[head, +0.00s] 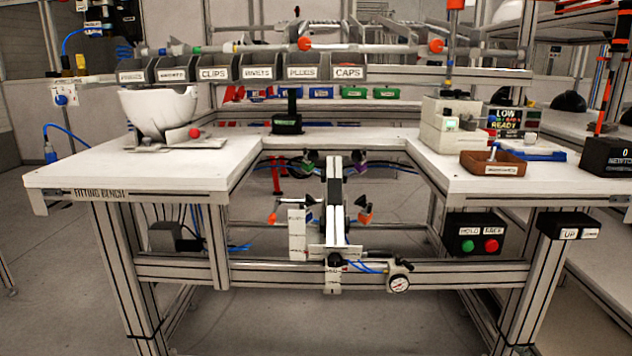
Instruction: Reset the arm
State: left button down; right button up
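Neither of my arms nor my grippers shows in the head view. A white helmet shell (158,108) sits open side up, bowl-like, on the left part of the white fitting bench (90,172). A flat grey fixture with a red knob (195,133) is under and beside the shell. Nothing touches the shell from above.
Labelled bins (212,74) line a shelf above the bench's back edge. A brown tray (492,162), a grey block unit (450,125) and a black force display (608,157) stand on the right. A fixture with a gauge (399,284) fills the central cut-out. The bench's front left is clear.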

jog(key=s+a+f+m+g+y, duration=0.2)
jog(key=s+a+f+m+g, duration=0.3)
jog(key=s+a+f, duration=1.4)
jog(key=s+f+g, duration=0.2)
jog(key=s+g, duration=0.2)
jog(key=shift+a+g, duration=0.3)
jog(key=shift+a, duration=0.1)
jog(key=shift+f, duration=0.1)
